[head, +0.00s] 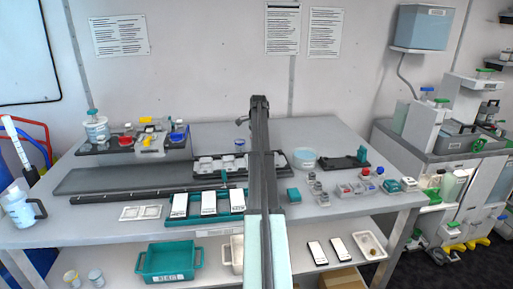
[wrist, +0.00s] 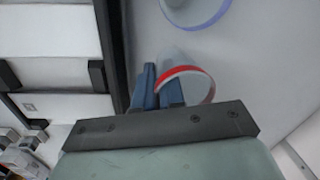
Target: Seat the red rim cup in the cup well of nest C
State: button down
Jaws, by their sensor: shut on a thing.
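My gripper (wrist: 160,88), with blue fingers, is shut on the wall of the red rim cup (wrist: 186,71) in the wrist view. The cup is pale and see-through with a red band; its lower part is hidden by the gripper body. In the head view my arm rises through the middle and hides the cup and the fingers. A dark tray with pale nests (head: 206,165) lies behind the arm at mid table. The arm covers part of it, and I cannot tell which nest is C.
A clear cup with a blue-violet rim (wrist: 196,14) shows beyond the red one. A teal tray with white boxes (head: 208,216) lies at the front. A round clear dish (head: 303,161) and small coloured containers stand to the right.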

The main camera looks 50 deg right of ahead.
notch_tip(320, 180, up, 7)
jog(key=w+a+r+n, duration=0.2)
jog(key=w+a, duration=0.7)
jog(key=a, duration=0.2)
send_over(206, 168)
jog(key=f, duration=0.2)
jog(key=shift+w+d+r+m, duration=0.1)
jog(key=shift+d+m, duration=0.05)
jog(key=shift+m, duration=0.45)
jog(key=shift+w+d+r+m, duration=0.1)
jog(key=shift+d+m, duration=0.05)
jog(key=shift+m, duration=0.45)
jog(key=shift+f, duration=2.2)
jog(key=shift+f, duration=0.2)
jog(key=shift+f, duration=0.75)
